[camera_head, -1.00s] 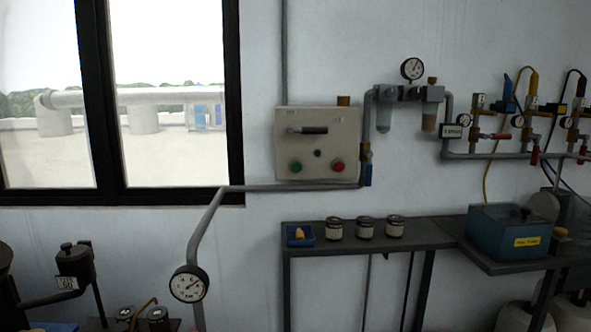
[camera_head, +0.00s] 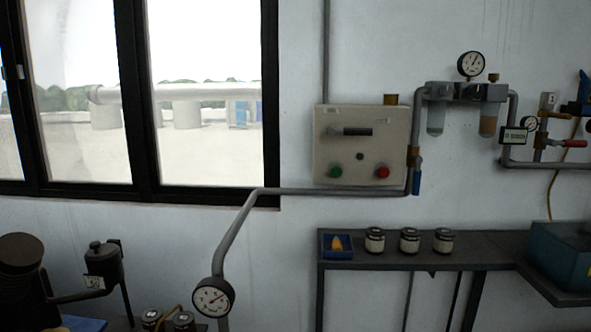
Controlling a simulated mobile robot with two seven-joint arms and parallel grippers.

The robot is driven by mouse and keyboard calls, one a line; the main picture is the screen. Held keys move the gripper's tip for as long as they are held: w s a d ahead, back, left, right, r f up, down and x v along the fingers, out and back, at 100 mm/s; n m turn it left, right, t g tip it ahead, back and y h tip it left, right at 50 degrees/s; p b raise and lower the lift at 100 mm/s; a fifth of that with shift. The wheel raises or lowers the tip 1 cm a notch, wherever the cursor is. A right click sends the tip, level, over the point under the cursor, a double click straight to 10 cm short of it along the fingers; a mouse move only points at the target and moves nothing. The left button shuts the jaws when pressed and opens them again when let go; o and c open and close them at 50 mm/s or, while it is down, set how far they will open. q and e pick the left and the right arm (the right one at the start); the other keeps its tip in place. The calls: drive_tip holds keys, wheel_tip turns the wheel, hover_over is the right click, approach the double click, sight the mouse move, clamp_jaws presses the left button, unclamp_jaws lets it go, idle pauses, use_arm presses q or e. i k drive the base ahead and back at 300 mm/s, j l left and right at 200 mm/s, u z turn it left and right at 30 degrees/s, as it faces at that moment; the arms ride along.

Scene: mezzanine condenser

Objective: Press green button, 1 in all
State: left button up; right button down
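The green button (camera_head: 336,171) is a small round button at the lower left of a beige control box (camera_head: 345,150) on the wall. A red button (camera_head: 382,172) sits at the lower right of the box, with a small dark knob (camera_head: 360,156) between them. A dark lever handle (camera_head: 352,132) lies level above the buttons. Neither of my grippers is in view, and nothing touches the box.
A pipe (camera_head: 310,191) runs under the box and bends down to a gauge (camera_head: 213,297). Below the box, a dark shelf (camera_head: 490,252) holds a blue tray (camera_head: 337,253) and several jars (camera_head: 410,240). A teal box (camera_head: 562,255) stands at the right.

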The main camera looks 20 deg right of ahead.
sight(336, 171)
drive_tip(key=i+l+u, duration=0.25)
drive_tip(key=l, duration=0.3)
drive_tip(key=i+l+u, duration=0.1)
drive_tip(key=i+l, duration=0.15)
drive_tip(key=l, duration=0.2)
drive_tip(key=i+l, duration=0.2)
drive_tip(key=l, duration=0.2)
drive_tip(key=i+l, duration=0.15)
drive_tip(key=l, duration=0.2)
drive_tip(key=u, duration=0.05)
